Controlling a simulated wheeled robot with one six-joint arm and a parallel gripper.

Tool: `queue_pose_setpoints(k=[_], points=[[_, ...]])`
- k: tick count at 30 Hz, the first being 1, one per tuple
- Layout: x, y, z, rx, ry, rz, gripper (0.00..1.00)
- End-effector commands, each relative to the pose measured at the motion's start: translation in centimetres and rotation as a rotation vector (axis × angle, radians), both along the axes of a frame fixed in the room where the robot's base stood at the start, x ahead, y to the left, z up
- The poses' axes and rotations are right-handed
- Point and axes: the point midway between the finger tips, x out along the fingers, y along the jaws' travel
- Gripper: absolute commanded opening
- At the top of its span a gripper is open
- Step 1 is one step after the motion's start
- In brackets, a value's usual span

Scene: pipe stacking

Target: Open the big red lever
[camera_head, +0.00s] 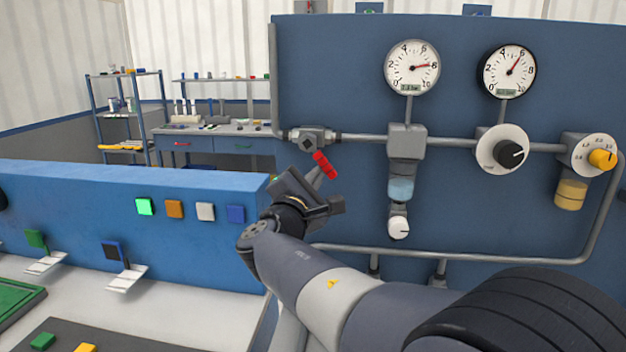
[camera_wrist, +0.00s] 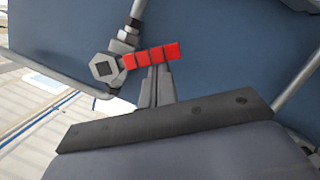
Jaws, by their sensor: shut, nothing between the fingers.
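The red lever (camera_head: 325,165) sits on a grey valve (camera_head: 312,138) at the left end of the pipe on the blue panel. In the head view it slants down to the right from the valve. In the wrist view the red lever (camera_wrist: 152,56) extends right from the hexagonal valve end (camera_wrist: 103,68). My gripper (camera_head: 318,175) is at the lever from below and left. In the wrist view my gripper's fingers (camera_wrist: 158,72) are together, with tips at the lever's lower edge. Nothing is between them. I cannot tell if the tips touch the lever.
Two gauges (camera_head: 412,68), a black knob (camera_head: 511,154), and a yellow knob (camera_head: 602,159) are on the panel right of the lever. A lower pipe (camera_head: 460,257) runs beneath. A blue wall with several coloured buttons (camera_head: 174,209) stands left of my arm.

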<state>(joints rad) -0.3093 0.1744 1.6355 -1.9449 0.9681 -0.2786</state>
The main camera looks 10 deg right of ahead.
Motion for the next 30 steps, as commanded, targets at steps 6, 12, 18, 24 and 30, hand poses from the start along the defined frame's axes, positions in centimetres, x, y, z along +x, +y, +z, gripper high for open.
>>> queue_pose_setpoints(k=[6, 12, 18, 24, 30], points=[[-0.1, -0.2, 0.0, -0.029, 0.012, -0.001, 0.0], [-0.2, -0.5, 0.1, -0.071, 0.03, -0.002, 0.0], [-0.5, -1.1, 0.3, -0.164, 0.067, -0.004, 0.0], [-0.9, -2.1, 0.9, -0.324, 0.133, -0.005, 0.0], [-1.2, -2.9, 1.7, -0.494, 0.204, -0.004, 0.0]])
